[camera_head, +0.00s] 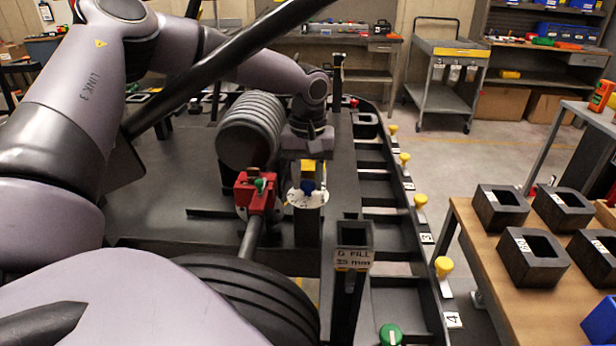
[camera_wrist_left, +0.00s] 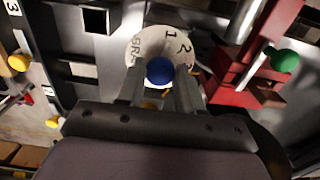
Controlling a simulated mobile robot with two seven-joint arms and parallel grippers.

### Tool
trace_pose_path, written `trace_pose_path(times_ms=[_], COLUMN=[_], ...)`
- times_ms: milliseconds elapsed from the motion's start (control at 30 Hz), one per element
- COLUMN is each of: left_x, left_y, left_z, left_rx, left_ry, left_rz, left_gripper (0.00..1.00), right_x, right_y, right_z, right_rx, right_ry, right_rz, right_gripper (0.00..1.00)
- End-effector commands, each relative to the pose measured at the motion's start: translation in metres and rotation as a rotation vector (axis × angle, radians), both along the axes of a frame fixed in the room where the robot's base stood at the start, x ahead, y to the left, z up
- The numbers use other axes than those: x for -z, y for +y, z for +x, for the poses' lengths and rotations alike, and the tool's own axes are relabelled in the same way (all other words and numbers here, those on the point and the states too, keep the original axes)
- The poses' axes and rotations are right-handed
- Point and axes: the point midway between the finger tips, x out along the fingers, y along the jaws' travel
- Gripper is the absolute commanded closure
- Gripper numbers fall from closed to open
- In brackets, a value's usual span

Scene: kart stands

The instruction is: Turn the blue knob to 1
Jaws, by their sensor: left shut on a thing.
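The blue knob (camera_head: 308,184) stands on a white round dial (camera_head: 296,198) on top of a dark post, right of a red block. In the left wrist view the knob (camera_wrist_left: 160,71) shows as a round blue top, with the dial (camera_wrist_left: 146,45) under it. The dial bears a 1, a 2 and partly hidden letters. My left gripper (camera_head: 308,166) comes down from above and is shut on the knob. In the left wrist view its two fingers (camera_wrist_left: 160,82) lie on either side of the knob. The knob's pointing direction cannot be told. My right gripper is not in view.
The red block (camera_head: 257,198) with a green knob stands close left of the dial. A black post (camera_head: 352,260) labelled G FILL 35 mm stands in front to the right. Several yellow knobs (camera_head: 421,201) line the right rail. A wooden table (camera_head: 490,262) holds several black boxes.

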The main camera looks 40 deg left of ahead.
Motion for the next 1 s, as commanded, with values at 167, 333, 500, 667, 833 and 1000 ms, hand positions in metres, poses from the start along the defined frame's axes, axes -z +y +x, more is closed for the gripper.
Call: trace_pose_path(times_ms=[167,333,500,667,833,1000], left_x=[-0.002,-0.002,-0.001,-0.004,-0.026,-0.054], left_y=[0.001,0.001,0.0,0.0,0.0,0.001], left_z=[0.002,0.002,0.001,0.001,0.002,0.002], left_rx=[0.0,0.001,0.001,0.001,0.001,0.001], left_ry=[-0.007,-0.007,-0.004,-0.004,-0.008,-0.009], left_rz=[0.002,0.002,0.001,0.0,0.0,0.001], left_gripper=[0.95,0.39,0.39,0.39,0.39,0.39], right_x=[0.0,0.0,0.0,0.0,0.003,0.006], right_y=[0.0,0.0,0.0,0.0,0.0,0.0], right_z=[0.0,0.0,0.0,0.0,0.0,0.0], right_rx=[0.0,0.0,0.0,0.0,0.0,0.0], right_ry=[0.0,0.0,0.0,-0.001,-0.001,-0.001], right_rz=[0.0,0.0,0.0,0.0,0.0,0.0], right_gripper=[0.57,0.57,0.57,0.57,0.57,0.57])
